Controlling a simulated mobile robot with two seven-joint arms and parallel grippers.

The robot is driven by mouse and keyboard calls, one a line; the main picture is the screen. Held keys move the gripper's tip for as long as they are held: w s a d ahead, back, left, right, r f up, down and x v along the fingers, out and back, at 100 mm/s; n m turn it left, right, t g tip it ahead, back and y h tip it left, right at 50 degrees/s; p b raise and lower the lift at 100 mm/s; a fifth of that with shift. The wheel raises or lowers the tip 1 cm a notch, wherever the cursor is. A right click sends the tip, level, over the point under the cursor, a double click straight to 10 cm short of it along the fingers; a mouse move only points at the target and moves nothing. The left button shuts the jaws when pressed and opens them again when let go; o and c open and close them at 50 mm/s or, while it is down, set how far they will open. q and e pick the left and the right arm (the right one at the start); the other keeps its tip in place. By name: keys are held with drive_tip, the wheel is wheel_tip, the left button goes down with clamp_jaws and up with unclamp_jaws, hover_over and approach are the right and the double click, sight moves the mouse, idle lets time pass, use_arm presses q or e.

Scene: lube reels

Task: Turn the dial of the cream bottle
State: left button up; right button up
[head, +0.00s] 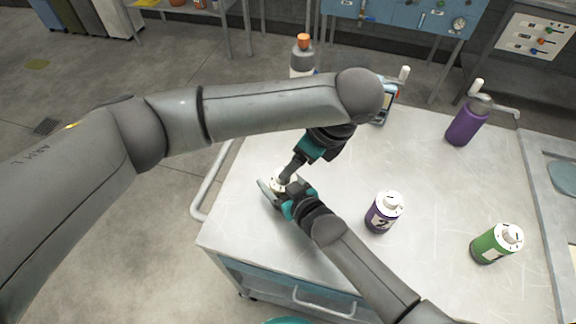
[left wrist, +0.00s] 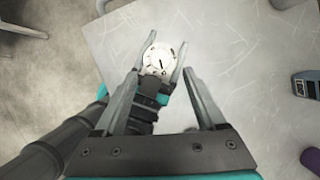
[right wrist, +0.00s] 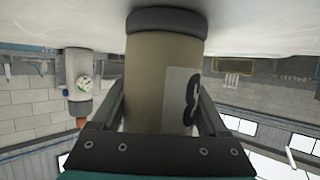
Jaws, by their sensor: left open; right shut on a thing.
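The cream bottle (right wrist: 163,80) stands near the table's left corner, its body between the fingers of my right gripper (right wrist: 165,105). The right wrist view shows its tan side, a dark band at its base and a pale label with a dark number. My right gripper is shut on it. In the head view the bottle is mostly hidden by both grippers (head: 279,183). Its white round dial (left wrist: 157,59) has a dark pointer mark. My left gripper (left wrist: 160,72) is open, pointing down over the dial, with a fingertip to either side. Contact cannot be told.
On the table (head: 420,160) stand a purple bottle with a white dial (head: 383,213), a green one (head: 495,244), a purple pump bottle (head: 467,121), an orange-capped bottle (head: 302,58) and a small device (head: 385,103). My left forearm crosses above the table. The table's middle is largely clear.

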use_arm(q)
drive_tip(key=v, duration=0.5)
drive_tip(key=shift+r, duration=0.15)
use_arm(e)
drive_tip(key=o, duration=1.6)
drive_tip(key=shift+c, duration=0.2)
